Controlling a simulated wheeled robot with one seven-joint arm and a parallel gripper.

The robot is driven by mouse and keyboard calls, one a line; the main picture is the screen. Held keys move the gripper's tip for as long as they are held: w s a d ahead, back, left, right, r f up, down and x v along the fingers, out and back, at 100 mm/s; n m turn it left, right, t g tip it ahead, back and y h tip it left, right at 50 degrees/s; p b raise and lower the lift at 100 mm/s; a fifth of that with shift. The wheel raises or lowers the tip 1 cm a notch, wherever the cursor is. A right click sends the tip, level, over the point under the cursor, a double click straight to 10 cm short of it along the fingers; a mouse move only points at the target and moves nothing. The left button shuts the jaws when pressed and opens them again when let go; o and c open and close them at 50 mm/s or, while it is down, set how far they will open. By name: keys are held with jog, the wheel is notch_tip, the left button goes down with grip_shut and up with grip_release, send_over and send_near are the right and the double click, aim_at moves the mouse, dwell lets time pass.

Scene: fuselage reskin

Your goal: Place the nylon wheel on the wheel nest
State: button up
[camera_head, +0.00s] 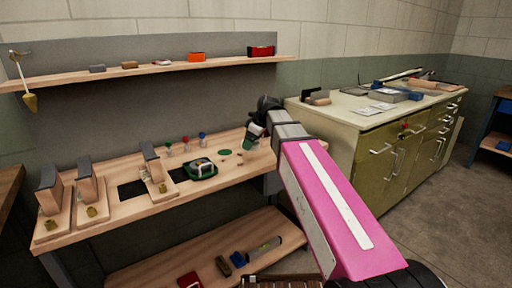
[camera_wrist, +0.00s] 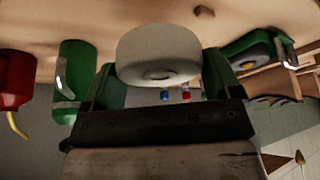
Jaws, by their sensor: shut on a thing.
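The nylon wheel, a thick off-white disc (camera_wrist: 158,55), is between the two green fingers of my gripper in the wrist view (camera_wrist: 160,80). My gripper is shut on it. In the head view my gripper (camera_head: 249,142) is over the right end of the workbench, tilted down; the wheel cannot be made out there. A flat green round spot (camera_head: 225,152) lies on the bench just left of my gripper. It may be the wheel nest, but I cannot tell for sure.
Several upright blocks on wooden bases (camera_head: 87,187) fill the bench's left. A shelf (camera_head: 150,69) runs above; a cabinet (camera_head: 360,120) stands right.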

jog(key=s+a+r+m+t+h, duration=0.1)
jog(key=s+a+r+m, duration=0.15)
jog(key=s+a, duration=0.35)
jog(key=s+a+r+m+t, duration=0.1)
jog(key=s+a+r+m, duration=0.2)
jog(key=a, duration=0.5)
send_over(233, 159)
jog(key=s, duration=0.1)
jog(key=shift+n, duration=0.45)
jog(key=f, duration=0.4)
jog(key=d+f, duration=0.1)
jog(key=f, duration=0.2)
jog(key=shift+s, duration=0.15)
jog(key=shift+f, duration=2.05)
jog(key=shift+f, duration=0.15)
jog(key=o, duration=0.9)
